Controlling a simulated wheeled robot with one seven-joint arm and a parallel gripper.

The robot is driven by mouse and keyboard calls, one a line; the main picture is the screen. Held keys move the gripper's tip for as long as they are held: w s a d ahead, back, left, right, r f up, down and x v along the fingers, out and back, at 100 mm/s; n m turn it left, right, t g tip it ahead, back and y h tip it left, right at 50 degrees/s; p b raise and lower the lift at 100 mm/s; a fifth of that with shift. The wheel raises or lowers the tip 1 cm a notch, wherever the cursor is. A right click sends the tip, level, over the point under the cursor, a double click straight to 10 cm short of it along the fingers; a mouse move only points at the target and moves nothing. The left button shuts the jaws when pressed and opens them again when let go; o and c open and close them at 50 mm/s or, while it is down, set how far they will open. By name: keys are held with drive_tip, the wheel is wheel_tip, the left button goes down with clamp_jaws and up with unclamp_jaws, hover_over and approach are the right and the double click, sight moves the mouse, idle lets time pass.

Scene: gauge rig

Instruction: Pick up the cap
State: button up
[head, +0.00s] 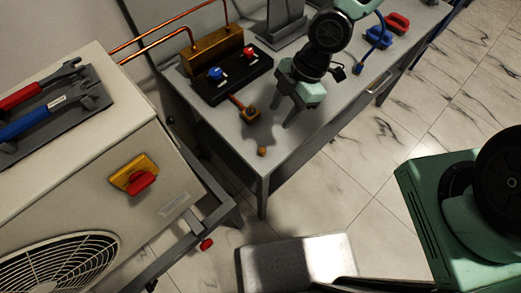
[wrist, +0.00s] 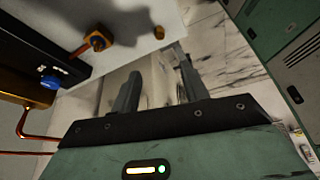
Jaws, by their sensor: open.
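The small brass cap (head: 262,152) sits on the grey bench top (head: 283,149) near its front corner. In the wrist view the cap (wrist: 159,32) shows beyond my fingertips, roughly in line with the gap between them. My gripper (head: 281,118) is open and empty above the bench, behind the cap as the head view shows it. In the wrist view both fingers of my gripper (wrist: 158,80) stand apart with nothing between them. The cap is apart from the fingers.
A brass-ended fitting (head: 250,115) on a copper pipe lies close to my gripper. The black manifold block (head: 228,78) with blue and red knobs stands behind it. Blue and red clamps (head: 397,22) lie at the bench's far end. A fan unit (head: 110,170) stands left.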

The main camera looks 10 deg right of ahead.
hover_over(262, 150)
drive_tip(key=d, duration=0.2)
drive_tip(key=f, duration=0.8)
drive_tip(key=shift+w+f+p, duration=0.35)
drive_tip(key=shift+w+f, duration=0.05)
drive_tip(key=shift+d+p+x, duration=0.15)
drive_tip(key=shift+p+x, duration=0.45)
drive_tip(key=shift+x, duration=0.7)
drive_tip(key=shift+d+p+x, duration=0.2)
drive_tip(key=shift+p+x, duration=0.35)
drive_tip(key=shift+x, duration=0.75)
drive_tip(key=shift+a+f, duration=0.1)
drive_tip(key=shift+f, duration=0.05)
clamp_jaws()
